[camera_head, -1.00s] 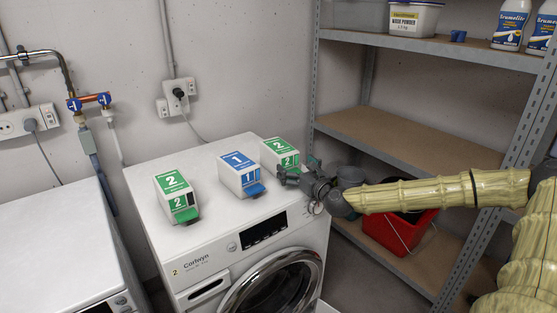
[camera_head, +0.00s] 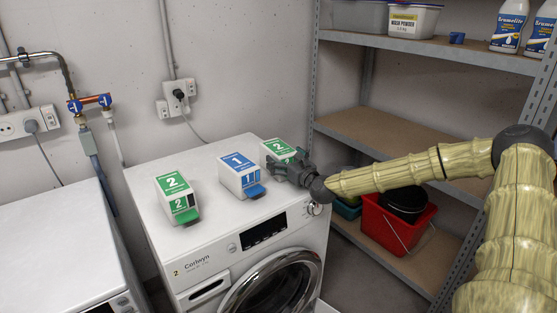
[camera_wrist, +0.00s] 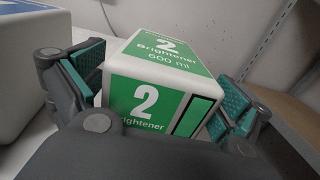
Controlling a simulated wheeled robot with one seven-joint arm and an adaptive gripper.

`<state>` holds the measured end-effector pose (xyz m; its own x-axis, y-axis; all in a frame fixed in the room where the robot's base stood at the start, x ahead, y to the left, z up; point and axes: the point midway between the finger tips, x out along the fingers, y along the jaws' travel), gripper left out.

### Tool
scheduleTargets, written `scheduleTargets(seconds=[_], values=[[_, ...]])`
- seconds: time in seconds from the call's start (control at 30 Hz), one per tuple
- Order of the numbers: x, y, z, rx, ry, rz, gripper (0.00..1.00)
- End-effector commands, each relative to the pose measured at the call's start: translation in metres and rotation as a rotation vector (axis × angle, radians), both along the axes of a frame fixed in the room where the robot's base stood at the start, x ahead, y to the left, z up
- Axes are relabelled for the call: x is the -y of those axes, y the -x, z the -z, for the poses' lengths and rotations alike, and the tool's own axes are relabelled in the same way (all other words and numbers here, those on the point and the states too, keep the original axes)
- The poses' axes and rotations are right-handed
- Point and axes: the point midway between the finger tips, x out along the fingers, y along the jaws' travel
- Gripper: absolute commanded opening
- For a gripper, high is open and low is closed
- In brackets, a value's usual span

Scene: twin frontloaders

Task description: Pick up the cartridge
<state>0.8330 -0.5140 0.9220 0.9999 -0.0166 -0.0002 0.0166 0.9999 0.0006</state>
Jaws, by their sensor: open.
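Three white box-shaped cartridges stand in a row on the washing machine (camera_head: 222,221): a green-labelled "2" (camera_head: 172,183) at left, a blue-labelled "1" (camera_head: 238,162) in the middle, and another green-labelled "2" (camera_head: 279,149) at right. My gripper (camera_head: 280,168) is open at the right-hand green cartridge. In the wrist view that cartridge (camera_wrist: 150,92), marked "Brightener 600 ml", sits upright between my green-padded fingers (camera_wrist: 160,80). The left pad is close to its side, and I cannot tell whether it touches. The right pad is near its other side. My gripper hides its lower part.
The blue cartridge (camera_wrist: 30,50) stands just left of my left finger. A metal shelf rack (camera_head: 370,138) with a red bucket (camera_head: 392,228) is to the right. A second white machine (camera_head: 50,240) is at left. The wall (camera_head: 240,70) is behind.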

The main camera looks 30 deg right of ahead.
Motion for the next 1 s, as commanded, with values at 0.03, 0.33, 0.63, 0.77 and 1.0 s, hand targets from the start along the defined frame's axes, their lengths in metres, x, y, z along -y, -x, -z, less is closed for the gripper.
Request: scheduleTargets(seconds=[0.03,0.33,0.63,0.77,1.0], values=[[0.0000,-0.0021,0.0004,-0.001,0.001,0.000,1.00],[-0.0005,-0.0042,0.0002,0.000,0.000,-0.001,1.00],[-0.0002,-0.0040,0.0002,0.000,0.000,-0.001,0.47],[-0.0002,-0.0040,0.0001,0.000,0.000,-0.001,0.45],[-0.0004,-0.0045,-0.0022,0.003,0.000,0.000,0.45]])
